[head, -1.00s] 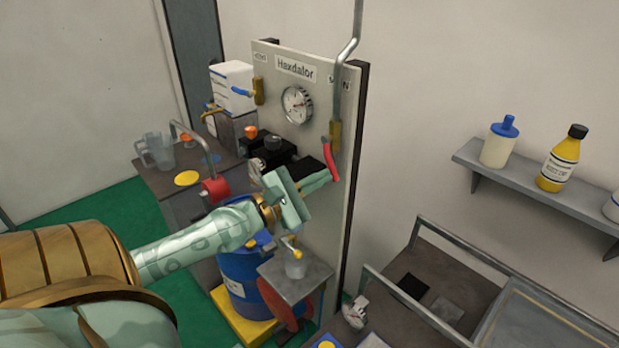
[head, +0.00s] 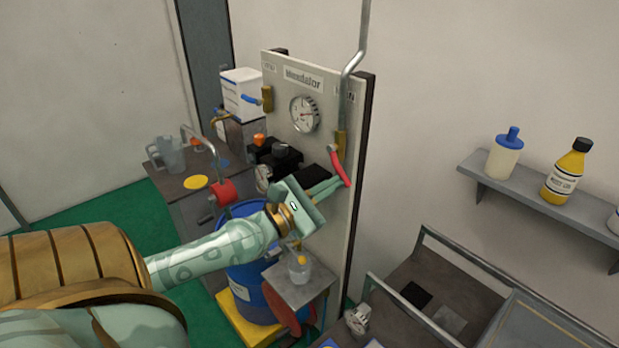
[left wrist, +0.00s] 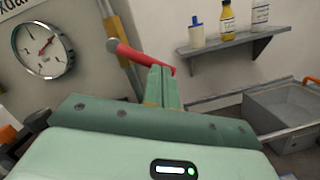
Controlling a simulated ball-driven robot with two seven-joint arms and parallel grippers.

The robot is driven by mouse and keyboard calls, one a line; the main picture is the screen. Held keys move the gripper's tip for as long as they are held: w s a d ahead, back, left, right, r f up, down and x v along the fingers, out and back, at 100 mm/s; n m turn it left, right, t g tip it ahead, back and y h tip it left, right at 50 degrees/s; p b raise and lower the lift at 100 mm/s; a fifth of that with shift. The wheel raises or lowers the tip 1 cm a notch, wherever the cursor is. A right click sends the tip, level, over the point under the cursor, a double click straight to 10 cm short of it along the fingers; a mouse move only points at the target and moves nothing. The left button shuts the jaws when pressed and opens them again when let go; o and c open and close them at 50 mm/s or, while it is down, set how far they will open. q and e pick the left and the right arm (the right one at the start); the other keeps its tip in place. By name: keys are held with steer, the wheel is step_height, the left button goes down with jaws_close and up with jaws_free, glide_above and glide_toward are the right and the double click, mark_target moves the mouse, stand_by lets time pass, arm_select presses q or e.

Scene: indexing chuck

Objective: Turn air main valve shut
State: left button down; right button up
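The air main valve's red lever (head: 338,167) is at the right edge of the upright panel (head: 316,148), below a brass fitting (head: 341,143) on a grey pipe. The lever slants down to the right in the head view. My left gripper (head: 338,186) reaches the lever's lower end, its two slim fingers close together. In the left wrist view the lever (left wrist: 140,55) runs across behind the fingertips (left wrist: 162,72), near one end. The fingers look shut, with no lever visible between them; contact is hard to tell. My right gripper is not in view.
A round gauge (head: 304,114) is on the panel, left of the lever. A blue-handled valve (head: 262,98) is at the panel's left edge. A blue drum (head: 252,290) stands below my arm. A wall shelf (head: 540,207) with bottles is at right.

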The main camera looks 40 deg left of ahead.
arm_select(q)
steer(key=shift+d+r+n+p, duration=0.3)
steer(key=shift+r+n+p, duration=0.15)
steer(key=shift+n, duration=0.55)
steer(key=shift+d+r+n+y+p, duration=0.35)
steer(key=shift+n+y+p, duration=0.15)
steer(key=shift+n, duration=0.5)
steer(key=shift+s+d+r+n+t+y+p, duration=0.1)
steer(key=shift+r+n+y+p, duration=0.15)
steer(key=shift+n, duration=0.3)
steer(key=shift+w+d+r+n+t+y+p, duration=0.1)
steer(key=shift+r+n+p, duration=0.15)
steer(key=shift+n, duration=0.35)
steer(key=shift+s+d+r+n+t+y+p, duration=0.15)
steer(key=shift+n+p, duration=0.2)
steer(key=shift+n, duration=0.2)
stand_by(0.8)
steer(key=shift+a, duration=0.1)
stand_by(0.6)
